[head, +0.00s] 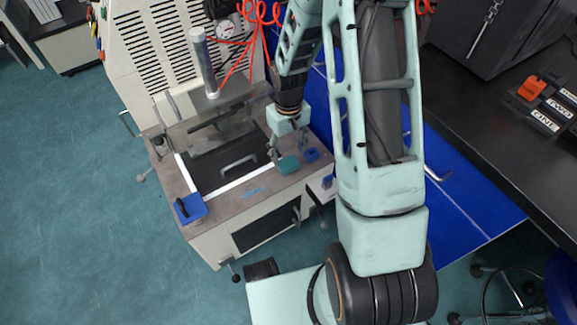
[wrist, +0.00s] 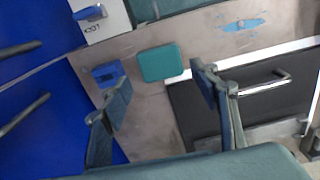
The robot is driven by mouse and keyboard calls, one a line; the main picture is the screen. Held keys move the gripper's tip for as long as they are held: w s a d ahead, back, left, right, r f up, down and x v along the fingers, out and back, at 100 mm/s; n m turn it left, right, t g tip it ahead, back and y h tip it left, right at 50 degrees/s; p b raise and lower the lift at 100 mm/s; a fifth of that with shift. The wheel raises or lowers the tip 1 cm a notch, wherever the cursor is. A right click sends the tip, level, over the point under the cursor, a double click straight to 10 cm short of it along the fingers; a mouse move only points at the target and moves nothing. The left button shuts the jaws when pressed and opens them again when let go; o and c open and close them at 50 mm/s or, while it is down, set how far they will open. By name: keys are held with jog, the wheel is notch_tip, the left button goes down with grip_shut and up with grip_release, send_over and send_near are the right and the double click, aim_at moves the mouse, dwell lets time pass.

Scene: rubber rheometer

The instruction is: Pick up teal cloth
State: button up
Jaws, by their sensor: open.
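The teal cloth (head: 288,165) is a small folded-looking square on the brown top of the machine, near its right front corner. In the wrist view the teal cloth (wrist: 161,62) lies flat, with its whole upper face visible, beyond and between my fingertips. My gripper (wrist: 161,80) is open, with one finger on each side of the picture and nothing between them. In the head view my gripper (head: 274,152) hangs just behind and left of the cloth, close to it. The exact height above the cloth cannot be told.
A small blue block (head: 311,155) sits right of the cloth; it also shows in the wrist view (wrist: 108,73). A dark panel with a metal handle (wrist: 265,84) lies close to the other side. A blue pad (head: 190,208) with a black handle is at the machine's left front corner.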

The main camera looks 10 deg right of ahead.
aim_at(288, 162)
notch_tip(288, 162, down, 5)
jog(key=shift+f+b, duration=0.2)
jog(key=shift+b, duration=1)
jog(key=shift+r, duration=0.1)
jog(key=c, duration=0.7)
